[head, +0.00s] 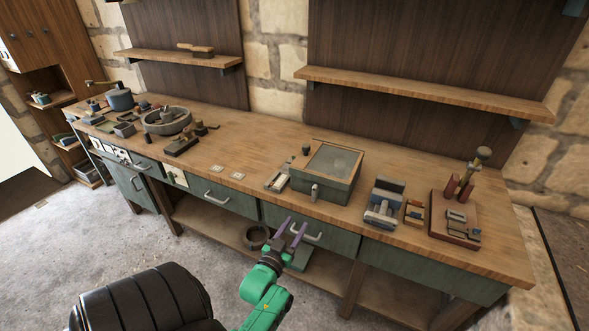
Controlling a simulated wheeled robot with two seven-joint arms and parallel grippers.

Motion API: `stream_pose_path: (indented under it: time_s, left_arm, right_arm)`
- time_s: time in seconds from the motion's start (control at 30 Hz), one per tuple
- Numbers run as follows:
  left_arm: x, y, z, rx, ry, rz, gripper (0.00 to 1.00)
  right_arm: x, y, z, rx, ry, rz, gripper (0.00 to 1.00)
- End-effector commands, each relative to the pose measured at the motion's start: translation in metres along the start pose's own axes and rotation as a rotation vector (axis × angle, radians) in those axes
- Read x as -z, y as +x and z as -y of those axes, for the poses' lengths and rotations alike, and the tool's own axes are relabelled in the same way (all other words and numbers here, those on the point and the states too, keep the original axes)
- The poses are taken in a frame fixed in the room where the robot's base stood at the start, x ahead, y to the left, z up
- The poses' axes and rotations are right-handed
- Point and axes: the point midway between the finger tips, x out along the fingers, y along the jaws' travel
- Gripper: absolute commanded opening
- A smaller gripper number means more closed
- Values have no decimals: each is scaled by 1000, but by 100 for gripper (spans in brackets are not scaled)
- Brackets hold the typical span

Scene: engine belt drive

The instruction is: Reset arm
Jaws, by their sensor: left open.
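My left gripper (290,232) is open and empty, with two purple fingers on a green arm. In the picture it overlaps the front of the workbench (262,133), near a drawer handle. I cannot tell whether it touches the handle. My right gripper is not in view.
A green box (326,172) stands on the bench top, with a grey device (384,203) and a red-brown stand (456,215) to its right. A round stone basin (167,121) sits at left. A black padded seat (148,300) is in front. Bare bench top lies between.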

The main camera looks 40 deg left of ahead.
Motion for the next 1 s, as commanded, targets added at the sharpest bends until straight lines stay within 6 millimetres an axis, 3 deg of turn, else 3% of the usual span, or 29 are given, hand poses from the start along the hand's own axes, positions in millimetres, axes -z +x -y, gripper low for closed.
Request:
stream_pose_path:
  time_s: [0.43, 0.53, 0.57, 0.67, 0.7, 0.77, 0.8, 0.87, 0.9, 1.0]
  left_arm:
    - [-2, 0, -1, -2, 0, 5, 51]
    - [-28, -3, -11, -28, 0, 67, 51]
    - [-42, -6, -17, -44, 2, 105, 51]
    - [-114, -27, -45, -120, 17, 292, 51]
    - [-148, -42, -56, -157, 29, 384, 51]
    - [-196, -70, -70, -210, 54, 525, 51]
    - [-227, -92, -77, -244, 74, 620, 51]
    - [-270, -131, -83, -293, 113, 763, 51]
    - [-296, -159, -83, -322, 143, 859, 51]
    - [-350, -234, -70, -386, 236, 1094, 51]
  right_arm:
    - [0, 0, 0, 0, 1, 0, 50]
    - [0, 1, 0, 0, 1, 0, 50]
    - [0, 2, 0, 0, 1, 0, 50]
    - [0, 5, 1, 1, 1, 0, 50]
    - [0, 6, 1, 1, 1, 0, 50]
    - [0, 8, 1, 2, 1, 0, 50]
    - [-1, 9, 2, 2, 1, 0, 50]
    - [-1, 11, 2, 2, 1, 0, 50]
    - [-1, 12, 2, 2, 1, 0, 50]
    - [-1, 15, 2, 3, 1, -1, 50]
